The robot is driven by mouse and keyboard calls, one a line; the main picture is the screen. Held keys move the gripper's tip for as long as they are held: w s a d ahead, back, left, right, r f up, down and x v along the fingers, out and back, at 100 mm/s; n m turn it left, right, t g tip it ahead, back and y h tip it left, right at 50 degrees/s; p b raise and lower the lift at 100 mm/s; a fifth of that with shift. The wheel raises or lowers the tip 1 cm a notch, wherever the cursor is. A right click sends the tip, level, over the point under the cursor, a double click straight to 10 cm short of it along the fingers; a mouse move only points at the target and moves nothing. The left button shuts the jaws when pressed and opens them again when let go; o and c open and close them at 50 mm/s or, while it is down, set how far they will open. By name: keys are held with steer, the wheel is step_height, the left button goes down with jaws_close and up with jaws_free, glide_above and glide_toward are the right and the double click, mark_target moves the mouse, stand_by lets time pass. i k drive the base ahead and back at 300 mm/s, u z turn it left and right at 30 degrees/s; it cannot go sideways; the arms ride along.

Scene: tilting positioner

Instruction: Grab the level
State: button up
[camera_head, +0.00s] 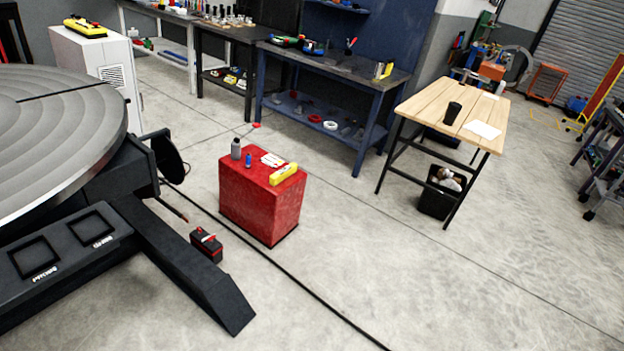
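A yellow bar that looks like the level (284,174) lies on the right part of the top of a red cabinet (255,212). White items (272,160) lie next to it. A grey bottle (236,149) and a small blue object (248,160) stand on the left part of the same top. My gripper is not in view, so its state and its distance from the level do not show.
The round positioner table (55,130) and its dark base (185,255) fill the left. A small black-and-red box (206,245) and a dark cable (310,290) lie on the floor. A wooden table (455,100) stands at right. The floor in front is mostly clear.

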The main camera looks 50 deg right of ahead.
mark_target(279, 177)
steer(key=z, duration=1.35)
steer(key=i, duration=0.65)
steer(key=z, duration=0.4)
steer(key=i, duration=1.45)
steer(key=u, duration=0.4)
steer(key=i, duration=1.5)
steer(key=u, duration=0.45)
